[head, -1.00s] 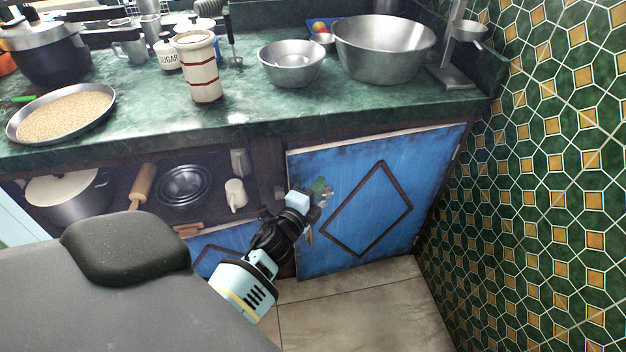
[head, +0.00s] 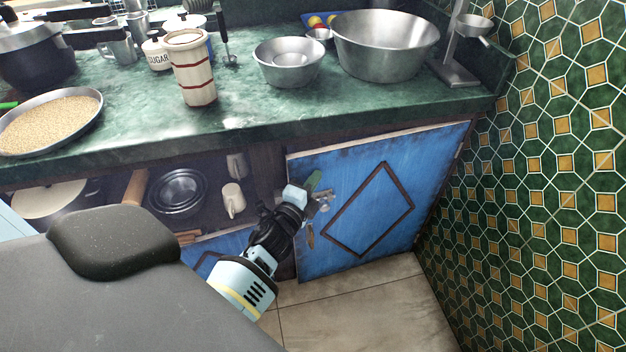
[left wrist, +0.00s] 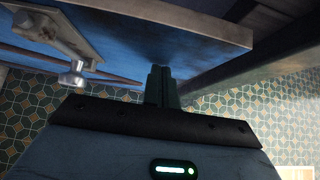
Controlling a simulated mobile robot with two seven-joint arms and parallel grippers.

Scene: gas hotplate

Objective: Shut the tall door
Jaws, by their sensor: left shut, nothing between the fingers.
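The tall door (head: 350,170) is the blue panel with a dark diamond, low at the right in the head view. It stands slightly ajar, its hinges on the right by the tiled wall. A metal knob (head: 323,203) is near its left edge. My left gripper (head: 313,181) is shut and empty, in front of the door beside the knob. In the left wrist view its fingers (left wrist: 161,85) are close to the door's blue face (left wrist: 150,25), with the knob (left wrist: 73,78) to the left. Contact cannot be told. My right gripper is not in view.
Above is a green marble counter (head: 250,128) with a large metal bowl (head: 385,48), a smaller bowl (head: 288,64) and a striped jar (head: 192,68). An open shelf (head: 215,220) holds cookware at the left. The tiled wall (head: 540,190) bounds the right; tiled floor (head: 350,310) is clear.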

